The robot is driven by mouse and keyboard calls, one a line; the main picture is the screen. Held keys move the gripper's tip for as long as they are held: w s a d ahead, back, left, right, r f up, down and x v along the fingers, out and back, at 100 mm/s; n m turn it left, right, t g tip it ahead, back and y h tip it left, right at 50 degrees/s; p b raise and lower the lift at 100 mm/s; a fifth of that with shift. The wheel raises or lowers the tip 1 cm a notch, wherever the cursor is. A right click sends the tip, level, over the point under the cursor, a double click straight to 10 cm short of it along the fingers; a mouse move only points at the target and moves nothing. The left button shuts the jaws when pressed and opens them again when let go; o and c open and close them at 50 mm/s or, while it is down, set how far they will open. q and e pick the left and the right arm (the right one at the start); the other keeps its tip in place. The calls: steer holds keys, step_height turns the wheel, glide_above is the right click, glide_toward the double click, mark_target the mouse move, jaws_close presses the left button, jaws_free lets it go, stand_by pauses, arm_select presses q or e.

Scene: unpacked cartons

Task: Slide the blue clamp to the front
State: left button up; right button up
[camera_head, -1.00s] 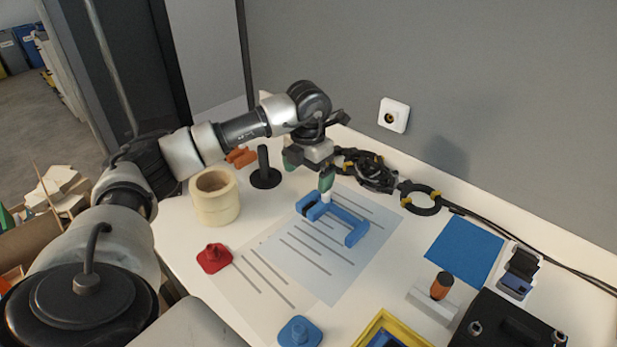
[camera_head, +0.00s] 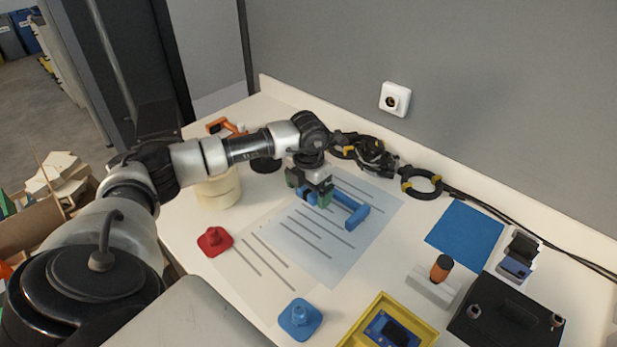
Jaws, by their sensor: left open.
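The blue clamp (camera_head: 350,208) lies on the striped paper sheets (camera_head: 322,243) on the white table. It is a blue bracket shape, its right end showing clearly. My left gripper (camera_head: 316,197) is open and low over the clamp's left end, with its fingers at the blue bar. The gripper hides part of that end, and I cannot tell whether the fingers touch it. My right gripper is not in view.
A cream tape roll (camera_head: 218,190) stands behind my left arm. A red knob piece (camera_head: 214,240) and a blue knob piece (camera_head: 300,318) lie near the front. A yellow tray (camera_head: 365,324), black box (camera_head: 508,318) and blue square (camera_head: 465,235) are to the right. Black cable coils (camera_head: 420,181) lie along the wall.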

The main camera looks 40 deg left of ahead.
arm_select(q)
steer(key=shift+f, duration=0.3)
steer(key=shift+c, duration=0.4)
